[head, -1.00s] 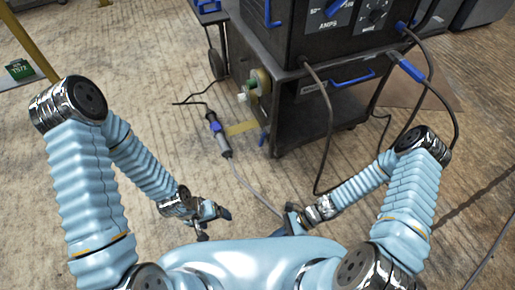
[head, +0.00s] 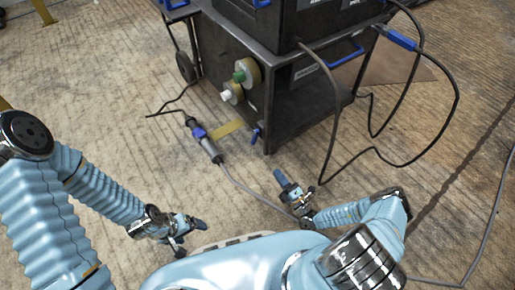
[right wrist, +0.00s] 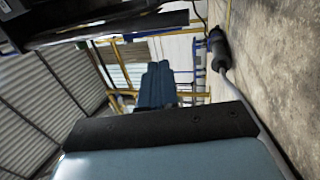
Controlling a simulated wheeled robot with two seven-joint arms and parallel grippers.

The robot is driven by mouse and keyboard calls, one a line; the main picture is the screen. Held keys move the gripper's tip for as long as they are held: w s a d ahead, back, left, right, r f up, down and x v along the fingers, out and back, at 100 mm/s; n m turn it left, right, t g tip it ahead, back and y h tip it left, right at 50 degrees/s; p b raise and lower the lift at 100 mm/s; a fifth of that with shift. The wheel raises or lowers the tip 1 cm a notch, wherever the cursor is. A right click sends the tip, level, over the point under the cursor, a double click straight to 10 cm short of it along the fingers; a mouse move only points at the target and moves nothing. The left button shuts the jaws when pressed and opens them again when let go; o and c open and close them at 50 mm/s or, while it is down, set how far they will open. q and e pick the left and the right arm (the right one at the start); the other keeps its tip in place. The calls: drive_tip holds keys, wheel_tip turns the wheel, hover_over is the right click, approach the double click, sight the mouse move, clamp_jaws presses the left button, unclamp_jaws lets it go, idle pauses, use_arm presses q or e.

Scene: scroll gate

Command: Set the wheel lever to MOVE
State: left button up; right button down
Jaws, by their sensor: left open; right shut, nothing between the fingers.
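A small blue lever (head: 256,135) sticks out low at the near corner of the black welding cart (head: 309,115); it appears to be the wheel lever. Its MOVE marking is too small to read. My right gripper (head: 281,178) is shut and empty, in front of the cart, below and right of the lever and apart from it. The shut fingers also show in the right wrist view (right wrist: 156,86), with a dark part of the cart (right wrist: 110,28) at the top. My left gripper (head: 193,238) is open and empty at lower left, farther from the cart.
A torch with a blue part (head: 204,138) lies on the floor left of the lever, its grey cable running toward my right arm. Black cables (head: 333,120) loop down the cart's right side. Green and white round parts (head: 240,78) project from the cart's side.

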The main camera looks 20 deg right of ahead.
sight(254, 141)
drive_tip(key=x, duration=1.4)
drive_tip(key=b, duration=0.2)
drive_tip(key=w+f+t+b, duration=0.1)
drive_tip(key=b, duration=0.2)
drive_tip(key=shift+a, duration=0.2)
drive_tip(key=shift+r+y, duration=0.2)
drive_tip(key=shift+y, duration=0.1)
drive_tip(key=shift+r, duration=0.15)
drive_tip(key=v, duration=0.7)
drive_tip(key=shift+s+f+p, duration=0.25)
drive_tip(key=shift+p, duration=0.05)
